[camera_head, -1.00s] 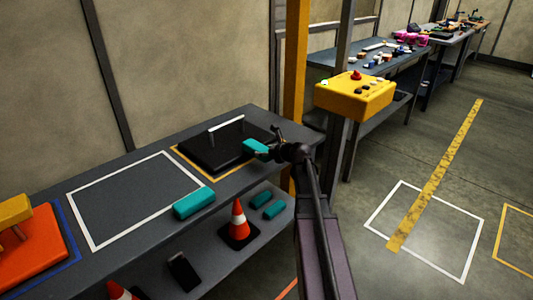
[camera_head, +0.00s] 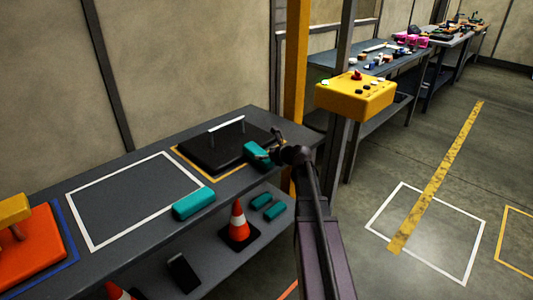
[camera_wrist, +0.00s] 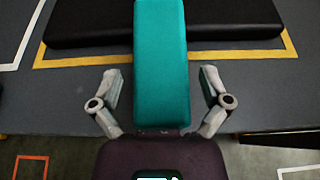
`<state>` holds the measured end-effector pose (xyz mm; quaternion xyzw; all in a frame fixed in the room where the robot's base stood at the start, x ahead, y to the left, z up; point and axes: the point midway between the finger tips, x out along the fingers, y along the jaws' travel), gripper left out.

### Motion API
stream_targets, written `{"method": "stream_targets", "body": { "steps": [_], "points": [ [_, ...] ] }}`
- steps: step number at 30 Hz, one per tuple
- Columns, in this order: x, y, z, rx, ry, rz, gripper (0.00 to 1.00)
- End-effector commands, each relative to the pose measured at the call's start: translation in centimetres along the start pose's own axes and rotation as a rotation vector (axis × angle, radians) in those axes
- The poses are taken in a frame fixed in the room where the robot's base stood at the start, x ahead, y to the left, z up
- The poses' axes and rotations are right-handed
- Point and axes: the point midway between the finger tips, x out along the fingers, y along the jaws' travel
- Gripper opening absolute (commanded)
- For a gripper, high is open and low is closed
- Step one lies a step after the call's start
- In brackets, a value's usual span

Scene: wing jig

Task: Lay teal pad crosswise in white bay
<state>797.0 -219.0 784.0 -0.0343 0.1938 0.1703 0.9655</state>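A teal pad (camera_head: 256,152) is at my gripper, over the front edge of the yellow-outlined area. In the wrist view this pad (camera_wrist: 161,65) stretches lengthwise away from me between the fingers. My gripper (camera_wrist: 162,85) has one finger on each side of it, with a visible gap on both sides; it also shows in the head view (camera_head: 274,149). Whether the pad rests on something is unclear. A second teal pad (camera_head: 194,203) lies at the front right of the white bay (camera_head: 97,244), over its outline. The bay's inside is bare.
A black plate (camera_head: 206,154) with posts and a white bar stands in the yellow outline. An orange block (camera_head: 35,247) is at left. The lower shelf holds a traffic cone (camera_head: 238,219) and more teal pads. A yellow control box (camera_head: 355,97) stands right of the bench.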

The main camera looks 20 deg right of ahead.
Motion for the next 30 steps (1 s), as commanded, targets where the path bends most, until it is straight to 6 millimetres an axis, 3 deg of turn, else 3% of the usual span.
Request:
{"method": "stream_targets", "body": {
  "steps": [12,21,30],
  "points": [
    [-0.1,0.0,0.1,0.0,0.0,0.0,1.0],
    [-0.7,0.0,1.4,0.0,0.0,-0.001,1.0],
    [-6.0,0.1,1.3,0.001,0.0,-0.002,1.0]
  ]
}}
